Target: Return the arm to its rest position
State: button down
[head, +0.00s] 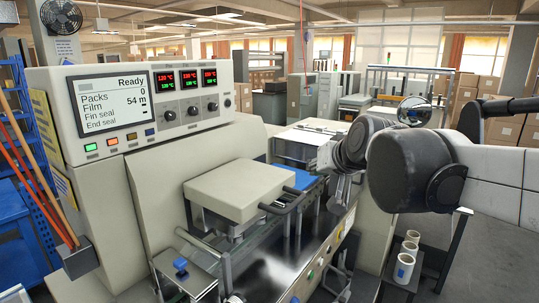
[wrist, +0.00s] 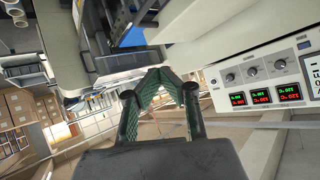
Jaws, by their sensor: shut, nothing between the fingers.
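My gripper shows in the wrist view (wrist: 157,75), its two dark green fingers meeting at the tips with nothing between them. In the head view my arm reaches in from the right, and its wrist end hangs near the right side of the flow wrapper (head: 140,190), above the infeed area. The fingers are small and partly hidden there. The wrapper's display (head: 110,103) reads Ready, Packs 0, Film 54 m. The wrapper's control panel also shows upside down in the wrist view (wrist: 265,70).
A beige sealing-head cover (head: 237,190) with a dark handle sits over the wrapper's bed, below and left of my wrist. White film rolls (head: 404,267) stand on a low stand at the lower right. Boxes (head: 478,87) are stacked at the back right.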

jog(key=s+d+f+g+h+b, duration=0.1)
jog(key=s+d+f, duration=0.3)
jog(key=s+f, duration=0.5)
jog(key=s+d+f+g+h+b, duration=0.1)
jog(key=s+d+f+g+h, duration=0.1)
jog(key=s+f, duration=0.8)
jog(key=s+d+g, duration=0.1)
jog(key=s+d, duration=0.1)
jog(key=s, duration=0.4)
jog(key=shift+d+f, duration=0.2)
jog(key=shift+d, duration=0.2)
